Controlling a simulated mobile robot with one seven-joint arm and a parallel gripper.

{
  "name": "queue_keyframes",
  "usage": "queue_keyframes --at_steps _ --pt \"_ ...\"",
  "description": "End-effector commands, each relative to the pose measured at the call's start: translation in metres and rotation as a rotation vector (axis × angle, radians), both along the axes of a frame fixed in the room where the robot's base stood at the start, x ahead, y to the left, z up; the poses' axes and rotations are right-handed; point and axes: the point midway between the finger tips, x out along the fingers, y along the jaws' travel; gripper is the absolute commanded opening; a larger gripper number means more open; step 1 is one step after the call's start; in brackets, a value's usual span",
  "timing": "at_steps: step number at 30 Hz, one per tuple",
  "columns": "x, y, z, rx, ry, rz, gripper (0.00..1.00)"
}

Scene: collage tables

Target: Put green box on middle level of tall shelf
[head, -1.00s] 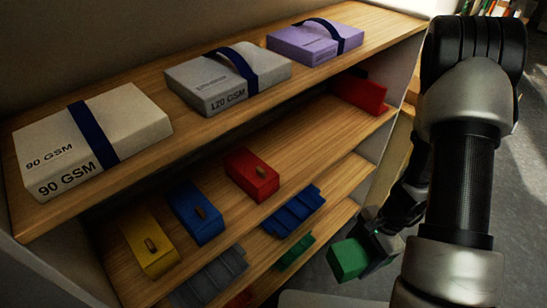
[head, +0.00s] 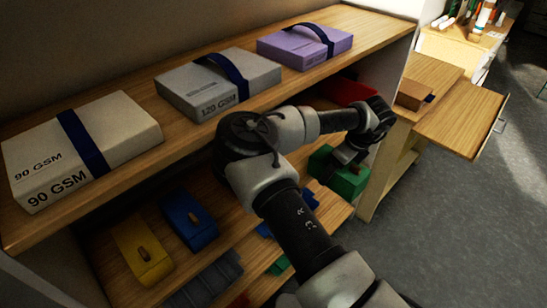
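The green box (head: 340,175) is held by my gripper (head: 348,156) in the head view, in front of the right part of the tall shelf (head: 215,122). My gripper appears shut on the box's top, though the fingers are small and partly dark. The box looks clear of the boards, but my arm hides part of the space behind it. A level below the top holds a yellow box (head: 142,247), a blue box (head: 189,222) and a red box (head: 347,91) at the right end. My arm covers this level's middle.
The top board holds a white box (head: 125,125), a grey box (head: 237,82) and a purple box (head: 292,48). Blue trays (head: 309,200) and a grey tray (head: 205,283) are lower down. A wooden cabinet with an open drawer (head: 462,122) stands right; grey floor is clear beyond.

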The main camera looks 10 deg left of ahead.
Motion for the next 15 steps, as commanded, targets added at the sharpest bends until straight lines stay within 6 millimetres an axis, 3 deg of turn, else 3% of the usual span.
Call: queue_keyframes --at_steps 15 --pt "0.074 0.097 0.000 -0.005 0.004 0.006 0.43"
